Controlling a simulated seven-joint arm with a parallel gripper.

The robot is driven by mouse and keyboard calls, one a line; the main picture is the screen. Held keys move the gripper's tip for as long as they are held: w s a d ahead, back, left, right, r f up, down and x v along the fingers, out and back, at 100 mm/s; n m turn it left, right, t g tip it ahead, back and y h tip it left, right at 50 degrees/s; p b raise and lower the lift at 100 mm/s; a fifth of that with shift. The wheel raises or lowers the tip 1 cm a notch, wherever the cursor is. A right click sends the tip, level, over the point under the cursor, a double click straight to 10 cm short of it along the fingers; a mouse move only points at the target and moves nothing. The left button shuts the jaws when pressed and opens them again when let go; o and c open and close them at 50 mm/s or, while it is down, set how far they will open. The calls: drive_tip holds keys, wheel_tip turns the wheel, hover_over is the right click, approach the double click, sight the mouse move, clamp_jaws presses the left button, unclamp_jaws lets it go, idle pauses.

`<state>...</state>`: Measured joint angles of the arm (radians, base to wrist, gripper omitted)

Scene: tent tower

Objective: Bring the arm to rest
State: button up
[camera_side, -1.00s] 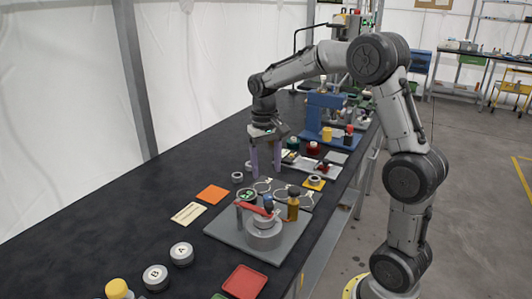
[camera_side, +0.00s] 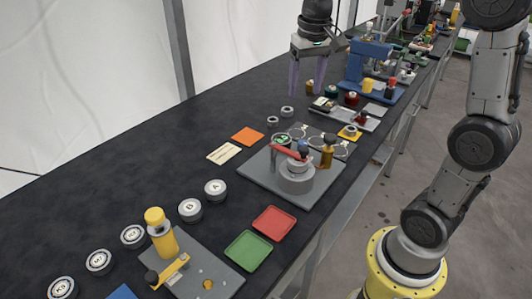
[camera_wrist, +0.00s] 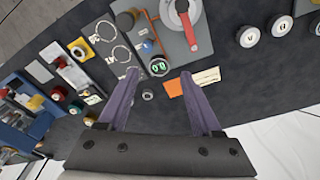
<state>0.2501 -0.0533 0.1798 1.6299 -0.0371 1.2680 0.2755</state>
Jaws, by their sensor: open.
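My gripper (camera_side: 306,84) is open and empty, raised above the black bench (camera_side: 110,150) behind the small rings. Its two purple fingers stand well apart and point down. The upper part of my arm is cut off by the top of the side view.
A grey plate (camera_side: 258,178) with a red-handled device (camera_side: 296,176) stands in front of my gripper. A blue machine (camera_side: 362,62) is to its right. Red (camera_side: 274,222) and green (camera_side: 248,250) trays lie nearer. The bench's left side is mostly clear.

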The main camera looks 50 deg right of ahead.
drive_tip(key=s+a+r+n+t, duration=0.25)
drive_tip(key=s+a, duration=0.55)
drive_tip(key=s, duration=0.4)
drive_tip(key=s+a+f+n+t, duration=0.1)
drive_tip(key=s+f+n+t, duration=0.1)
drive_tip(key=s+f, duration=0.4)
drive_tip(key=shift+a+f+n+y, duration=0.3)
drive_tip(key=shift+f+n+y, duration=0.1)
drive_tip(key=shift+f+n, duration=0.3)
drive_tip(key=shift+s+r, duration=0.1)
